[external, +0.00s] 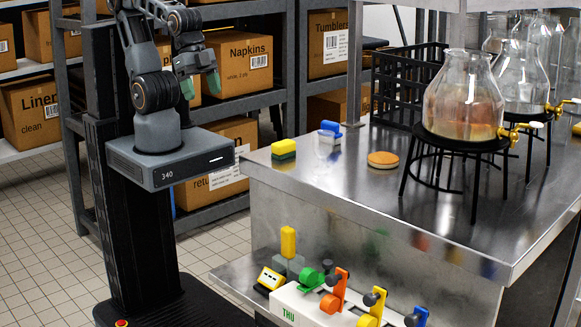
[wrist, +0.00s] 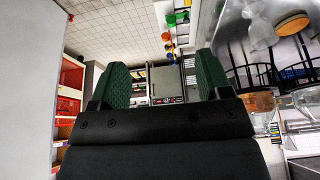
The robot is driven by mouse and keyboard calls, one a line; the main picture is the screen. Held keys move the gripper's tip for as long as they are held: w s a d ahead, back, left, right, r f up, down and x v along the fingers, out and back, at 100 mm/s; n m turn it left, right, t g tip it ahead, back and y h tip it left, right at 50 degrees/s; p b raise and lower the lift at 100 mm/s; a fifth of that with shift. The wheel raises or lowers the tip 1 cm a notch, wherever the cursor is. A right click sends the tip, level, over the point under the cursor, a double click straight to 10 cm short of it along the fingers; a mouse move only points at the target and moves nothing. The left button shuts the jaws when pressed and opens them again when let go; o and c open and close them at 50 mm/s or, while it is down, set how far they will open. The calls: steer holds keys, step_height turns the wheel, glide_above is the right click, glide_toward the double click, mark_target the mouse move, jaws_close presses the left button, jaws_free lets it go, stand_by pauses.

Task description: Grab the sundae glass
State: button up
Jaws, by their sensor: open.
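My gripper (external: 200,84) is raised in front of the storage shelves, left of the steel counter (external: 330,180). Its green-padded fingers stand wide apart in the wrist view (wrist: 163,82), with nothing between them. Large glass dispensers with brass taps stand on black wire stands on the counter; the nearest dispenser (external: 463,95) holds some amber liquid. My gripper is well away from them.
A black crate (external: 405,85) stands behind. Tiled floor at left is clear.

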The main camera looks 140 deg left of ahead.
steer(key=o, duration=0.3)
steer(key=n+t+h+b, duration=0.2)
steer(key=n+t+h, duration=0.55)
steer(key=n, duration=2.05)
glide_toward(323, 138)
steer(key=w+a+f+g+h, duration=0.1)
steer(key=w+a+f+g, duration=0.1)
steer(key=shift+s+d+r+p+x, duration=0.15)
steer(key=shift+p+x, duration=0.15)
steer(key=shift+x, duration=0.8)
steer(key=shift+s+d+p+x, duration=0.15)
steer(key=shift+p+x, duration=0.15)
steer(key=shift+x, duration=0.8)
steer(key=shift+w+d+r+p+x, duration=0.15)
steer(key=shift+p+x, duration=0.15)
steer(key=shift+x, duration=0.75)
